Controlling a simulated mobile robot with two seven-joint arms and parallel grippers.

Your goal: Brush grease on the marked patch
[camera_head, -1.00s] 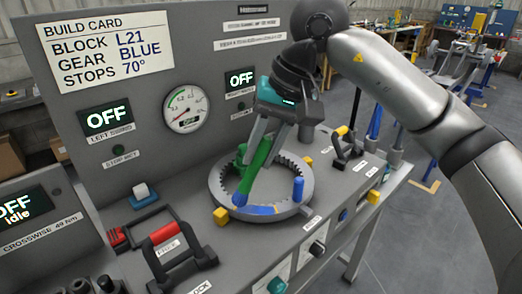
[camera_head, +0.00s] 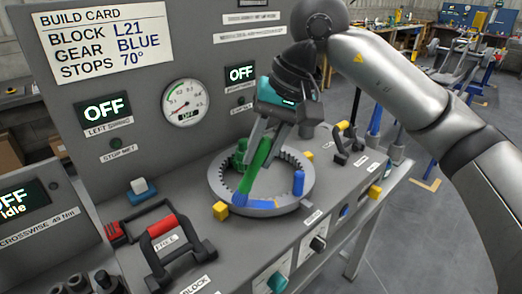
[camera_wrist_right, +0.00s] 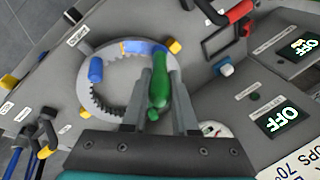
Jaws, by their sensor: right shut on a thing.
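A grey toothed ring (camera_head: 297,204) lies on the sloping bench panel, and a blue patch (camera_head: 268,205) marks its near rim. In the right wrist view the patch (camera_wrist_right: 140,46) shows a small yellowish area at its left end. My right gripper (camera_head: 259,158) is shut on a green tool (camera_head: 252,173), likely the grease brush, held tilted over the ring. The tool's lower end is at the patch's left end in the head view; I cannot tell whether it touches. The tool also shows between the fingers in the wrist view (camera_wrist_right: 160,84). My left gripper is not in view.
A blue peg (camera_head: 298,182) and a green peg (camera_head: 240,151) stand at the ring. Yellow blocks (camera_head: 221,210) sit around it. A red-grip handle (camera_head: 164,228) stands front left and a black handle (camera_head: 347,146) right. The panel wall with gauge (camera_head: 186,103) rises behind.

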